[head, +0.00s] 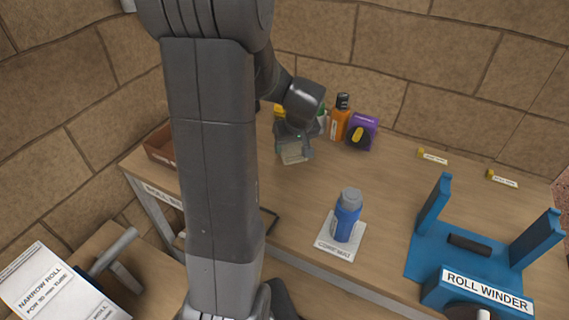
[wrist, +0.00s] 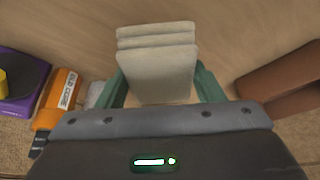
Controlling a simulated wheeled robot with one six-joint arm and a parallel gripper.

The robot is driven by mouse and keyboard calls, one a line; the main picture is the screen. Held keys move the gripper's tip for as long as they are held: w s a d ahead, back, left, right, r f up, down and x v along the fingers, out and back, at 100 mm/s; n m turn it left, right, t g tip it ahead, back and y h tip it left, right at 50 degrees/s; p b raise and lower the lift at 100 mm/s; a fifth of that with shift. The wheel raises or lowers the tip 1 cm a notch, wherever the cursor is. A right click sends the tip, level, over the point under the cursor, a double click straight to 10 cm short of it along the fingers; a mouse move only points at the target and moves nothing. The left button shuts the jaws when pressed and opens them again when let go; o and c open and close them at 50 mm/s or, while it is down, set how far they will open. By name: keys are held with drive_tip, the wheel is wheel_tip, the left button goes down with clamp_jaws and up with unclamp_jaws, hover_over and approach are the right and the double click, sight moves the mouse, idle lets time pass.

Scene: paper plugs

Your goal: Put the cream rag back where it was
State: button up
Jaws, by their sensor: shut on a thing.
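The cream rag (wrist: 157,72) is a folded, layered block between the teal fingers of my gripper (wrist: 160,88) in the wrist view. My gripper is shut on it. In the head view my gripper (head: 294,143) is over the back of the bench, with the pale rag (head: 294,155) below it, partly hidden by the fingers. I cannot tell whether the rag touches the bench top. No marked place for the rag is readable in these views.
An orange bottle (head: 338,124) and a purple box (head: 362,132) stand close right of my gripper. A brown tray (head: 160,146) is left. A blue bottle (head: 347,218) stands on a white labelled pad. The blue roll winder (head: 430,255) is right. Bench between is clear.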

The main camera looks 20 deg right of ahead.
sight(295, 152)
drive_tip(key=shift+f, duration=3.5)
drive_tip(key=shift+f+b, duration=0.2)
drive_tip(key=shift+b, duration=0.1)
drive_tip(key=o, duration=0.9)
drive_tip(key=shift+o, duration=0.2)
drive_tip(key=shift+r, duration=0.15)
drive_tip(key=shift+r, duration=0.25)
drive_tip(key=v, duration=1.1)
drive_tip(key=shift+s+r+p, duration=0.15)
drive_tip(key=shift+r+p, duration=0.15)
drive_tip(key=shift+p, duration=0.1)
